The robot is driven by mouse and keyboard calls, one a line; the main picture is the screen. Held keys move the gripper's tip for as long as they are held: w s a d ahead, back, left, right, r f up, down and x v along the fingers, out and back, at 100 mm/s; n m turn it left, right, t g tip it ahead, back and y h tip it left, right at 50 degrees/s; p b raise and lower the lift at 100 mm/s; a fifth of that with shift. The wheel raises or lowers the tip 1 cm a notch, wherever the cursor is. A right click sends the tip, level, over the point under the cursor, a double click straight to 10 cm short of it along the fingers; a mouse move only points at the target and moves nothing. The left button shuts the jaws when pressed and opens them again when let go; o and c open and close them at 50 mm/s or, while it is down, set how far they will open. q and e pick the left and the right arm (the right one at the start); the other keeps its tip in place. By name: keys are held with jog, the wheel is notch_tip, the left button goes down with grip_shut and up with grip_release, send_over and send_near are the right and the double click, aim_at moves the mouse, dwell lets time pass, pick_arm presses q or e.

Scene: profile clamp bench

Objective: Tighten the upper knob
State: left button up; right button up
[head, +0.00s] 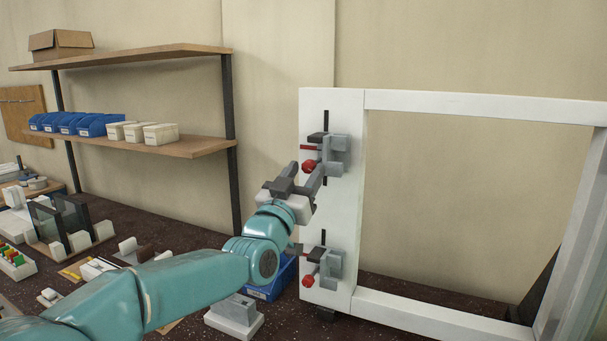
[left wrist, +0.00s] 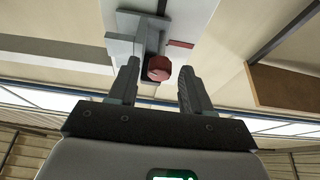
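The upper knob (head: 309,166) is red and sits on the grey upper clamp (head: 335,155) on the white upright profile (head: 345,215). My left gripper (head: 302,176) is at the upper knob. In the left wrist view the red knob (left wrist: 159,68) shows between and just beyond the two fingertips of my left gripper (left wrist: 158,80), which are apart with gaps beside the knob. The lower knob (head: 308,281), also red, sits on the lower clamp (head: 330,265) below. My right gripper is not in view.
The white frame (head: 480,105) stands on the dark bench (head: 180,240). A blue bin (head: 270,285) and a grey block on a white base (head: 235,315) stand below my left arm. Shelves (head: 150,145) with blue and white bins are at the back left.

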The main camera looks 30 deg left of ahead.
pick_arm(q)
grip_shut()
jog(key=shift+f, duration=0.1)
